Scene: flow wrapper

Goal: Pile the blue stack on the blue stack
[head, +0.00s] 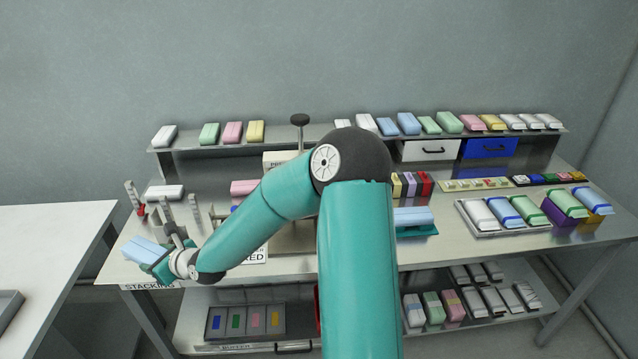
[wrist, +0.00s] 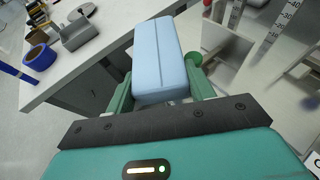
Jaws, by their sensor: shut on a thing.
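My gripper (head: 160,264) is at the left front of the bench, shut on a light blue stack (head: 138,248). In the wrist view the held blue stack (wrist: 158,58) lies between the two green fingers of my gripper (wrist: 160,88). Other light blue stacks stand on the back shelf (head: 407,123), and one lies at mid-bench (head: 412,217), partly hidden by my arm. The held stack is near the "STACKING" label (head: 150,287); what lies directly under it is hidden.
Upright graduated posts (head: 166,208) stand just behind my gripper. A white stack (head: 165,192) lies near them. A tray (head: 480,233) of wrapped stacks is at right. A white side table (head: 50,225) stands at left, across a gap. In the wrist view, a blue roll (wrist: 40,57) lies on a table.

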